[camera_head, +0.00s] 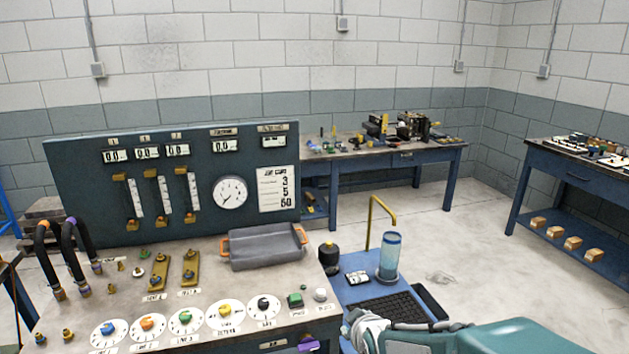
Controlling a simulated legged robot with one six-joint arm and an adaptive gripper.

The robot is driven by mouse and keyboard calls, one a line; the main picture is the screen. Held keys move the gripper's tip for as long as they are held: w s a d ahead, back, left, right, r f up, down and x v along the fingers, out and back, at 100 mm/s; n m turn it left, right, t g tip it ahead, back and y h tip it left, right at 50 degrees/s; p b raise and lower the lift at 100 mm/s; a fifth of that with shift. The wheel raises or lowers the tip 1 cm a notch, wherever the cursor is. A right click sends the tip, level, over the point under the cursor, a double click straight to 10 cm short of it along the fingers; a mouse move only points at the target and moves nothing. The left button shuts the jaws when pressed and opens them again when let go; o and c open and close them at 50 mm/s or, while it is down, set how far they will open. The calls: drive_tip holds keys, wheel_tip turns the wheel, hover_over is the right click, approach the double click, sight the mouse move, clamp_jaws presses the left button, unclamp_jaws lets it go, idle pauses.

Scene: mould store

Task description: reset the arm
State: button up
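Part of my arm shows at the bottom right edge, as a teal rounded link with a grey and black end. My gripper (362,328) seems to be this grey end, low in front of the blue stand. Its fingers are not clear enough to tell open from shut, and I see no object held in it. The rest of the arm is cut off by the frame.
A control console (150,258) with dials, gauges and a grey tray (264,248) with orange handles stands at left. A blue stand (362,290) holds a clear cylinder (389,257). Benches stand at the back (345,163) and right (555,168).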

drive_tip(key=s+d+r+m+g, duration=0.2)
drive_tip(key=s+d+r+m, duration=0.1)
drive_tip(key=s, duration=0.8)
drive_tip(key=s+d+r+m+g+h, duration=0.1)
drive_tip(key=s+d+r+m, duration=0.3)
drive_tip(key=s, duration=0.7)
drive_tip(key=shift+r+m+g+h, duration=0.3)
drive_tip(key=shift+r+m+g, duration=0.4)
drive_tip(key=shift+r+g, duration=0.25)
